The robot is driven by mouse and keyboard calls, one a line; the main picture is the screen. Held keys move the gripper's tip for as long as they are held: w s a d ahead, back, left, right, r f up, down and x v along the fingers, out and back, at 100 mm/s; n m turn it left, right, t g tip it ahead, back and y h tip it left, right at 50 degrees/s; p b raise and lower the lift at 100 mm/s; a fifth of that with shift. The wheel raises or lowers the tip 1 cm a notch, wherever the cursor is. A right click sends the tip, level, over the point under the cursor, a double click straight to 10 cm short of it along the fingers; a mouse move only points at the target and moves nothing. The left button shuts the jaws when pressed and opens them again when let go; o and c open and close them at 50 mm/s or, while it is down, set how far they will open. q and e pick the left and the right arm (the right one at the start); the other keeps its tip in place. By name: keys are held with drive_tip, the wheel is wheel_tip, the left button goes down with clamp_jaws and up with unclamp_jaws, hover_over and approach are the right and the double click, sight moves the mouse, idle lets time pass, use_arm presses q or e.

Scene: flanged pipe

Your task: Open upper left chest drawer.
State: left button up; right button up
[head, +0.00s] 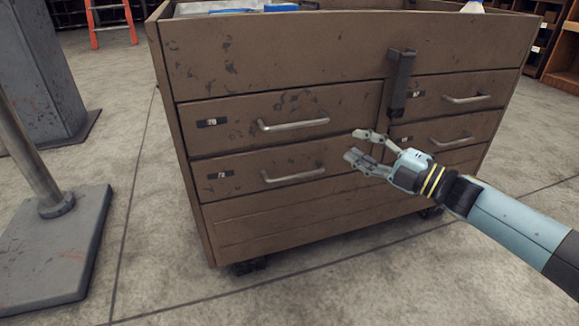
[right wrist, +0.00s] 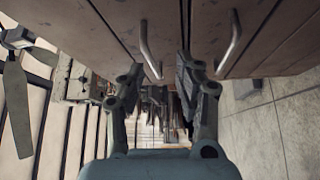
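The brown, worn chest (head: 330,55) stands in the middle of the head view with its drawers closed. The upper left drawer (head: 235,122) has a grey bar handle (head: 293,124). My right gripper (head: 353,144) is open and empty, in front of the chest, to the right of and slightly below that handle, its fingers pointing left. In the right wrist view, the upper handle (right wrist: 148,50) shows ahead, between the directions of the open fingers (right wrist: 159,68), apart from them. My left gripper is in neither view.
The lower left drawer handle (head: 293,175) is just below; it also shows in the right wrist view (right wrist: 232,40). A dark upright latch (head: 401,82) sits between the drawer columns. A grey post on a base plate (head: 55,245) stands left. Floor in front is clear.

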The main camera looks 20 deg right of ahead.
sight(301, 124)
drive_tip(key=w+a+r+n+y+b, duration=0.1)
drive_tip(key=w+a, duration=0.1)
drive_tip(key=a, duration=0.1)
drive_tip(key=w+a+r+n+g+y+b, duration=0.1)
drive_tip(key=w+a+n+b, duration=0.1)
drive_tip(key=a, duration=0.2)
drive_tip(key=w+a+r+n+g+y+b, duration=0.1)
drive_tip(key=w+a+n+b, duration=0.1)
drive_tip(key=w+a, duration=0.1)
drive_tip(key=shift+w+a+r+y, duration=0.1)
drive_tip(key=shift+a+r+y, duration=0.05)
drive_tip(key=shift+a+y, duration=0.25)
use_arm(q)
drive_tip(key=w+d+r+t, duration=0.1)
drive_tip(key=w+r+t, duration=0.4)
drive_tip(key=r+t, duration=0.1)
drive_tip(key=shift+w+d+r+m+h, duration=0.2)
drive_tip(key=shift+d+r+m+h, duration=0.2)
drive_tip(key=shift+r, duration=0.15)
use_arm(e)
drive_tip(key=shift+n+g, duration=0.3)
clamp_jaws()
